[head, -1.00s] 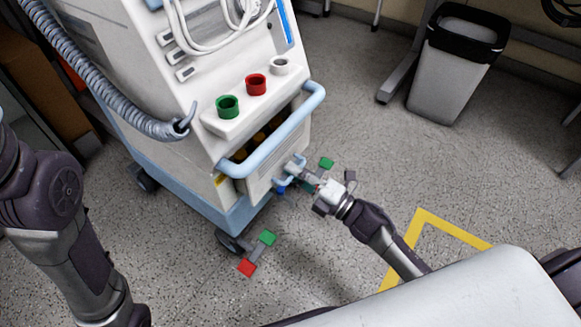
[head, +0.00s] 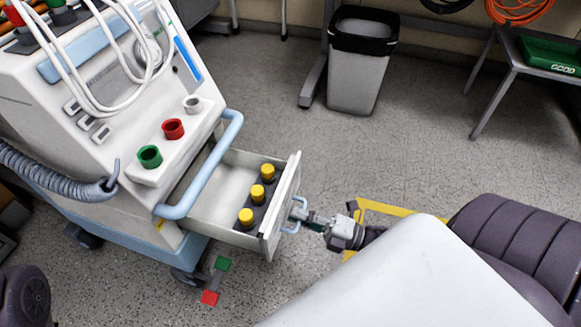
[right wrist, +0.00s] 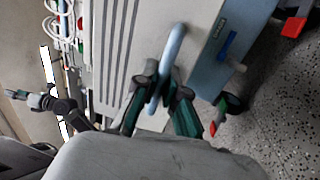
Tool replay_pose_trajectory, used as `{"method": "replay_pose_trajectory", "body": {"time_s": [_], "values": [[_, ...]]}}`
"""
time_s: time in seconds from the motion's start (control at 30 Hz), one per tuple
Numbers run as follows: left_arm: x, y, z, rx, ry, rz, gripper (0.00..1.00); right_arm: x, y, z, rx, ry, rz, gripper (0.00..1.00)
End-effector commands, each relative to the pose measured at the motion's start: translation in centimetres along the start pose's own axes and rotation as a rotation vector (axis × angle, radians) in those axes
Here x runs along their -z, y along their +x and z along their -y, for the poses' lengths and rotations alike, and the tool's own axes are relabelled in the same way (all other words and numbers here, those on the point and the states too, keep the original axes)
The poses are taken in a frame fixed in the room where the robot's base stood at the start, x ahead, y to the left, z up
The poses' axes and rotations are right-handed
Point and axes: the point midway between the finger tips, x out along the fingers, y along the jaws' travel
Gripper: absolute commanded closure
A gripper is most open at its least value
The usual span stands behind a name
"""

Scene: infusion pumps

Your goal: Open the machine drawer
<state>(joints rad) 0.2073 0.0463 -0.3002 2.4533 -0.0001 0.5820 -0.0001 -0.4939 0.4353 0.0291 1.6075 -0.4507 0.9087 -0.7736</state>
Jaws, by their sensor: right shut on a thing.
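The machine (head: 110,110) is a white and light-blue wheeled unit at the left of the head view. Its drawer (head: 222,190) is pulled well out, with yellow-capped dark bottles (head: 256,192) inside along the front panel. The light-blue drawer handle (head: 293,227) is on the panel's outer face, and it also shows in the right wrist view (right wrist: 172,52). My right gripper (head: 308,217) is shut on this handle; its fingers sit on both sides of the bar in the right wrist view (right wrist: 163,92). My left gripper (right wrist: 18,95) appears small at that view's left edge, its jaws unclear.
A blue push bar (head: 205,170) arches over the drawer. Red and green caster pedals (head: 215,281) stick out below it. A grey bin (head: 360,65) and a table with a green box (head: 550,53) stand behind. The floor between is clear.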

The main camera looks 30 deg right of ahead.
Motion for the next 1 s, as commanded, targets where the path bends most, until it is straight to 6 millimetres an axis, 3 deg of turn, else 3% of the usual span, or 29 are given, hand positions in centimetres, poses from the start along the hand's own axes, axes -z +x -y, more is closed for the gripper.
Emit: {"method": "replay_pose_trajectory", "body": {"time_s": [0.33, 0.37, 0.5, 0.83, 1.0], "values": [[0.0, 0.0, 0.0, 0.0, -0.001, 0.001, 0.6, 0.0, -0.1, 0.0, 0.001, -0.001, 0.0, 1.0], [0.0, 0.0, 0.0, 0.0, -0.001, 0.001, 0.6, 0.0, -0.1, 0.0, 0.001, -0.001, 0.0, 0.87], [0.0, 0.0, 0.0, 0.0, -0.001, 0.001, 0.6, 0.0, -0.1, 0.0, 0.001, -0.001, 0.0, 0.64], [0.0, 0.0, 0.0, -0.002, 0.001, 0.002, 0.6, 0.0, -0.3, 0.0, 0.001, 0.0, 0.0, 0.64], [0.0, 0.0, 0.0, -0.001, 0.001, 0.001, 0.6, 0.0, -2.5, 0.1, 0.004, 0.0, 0.0, 0.64]]}}
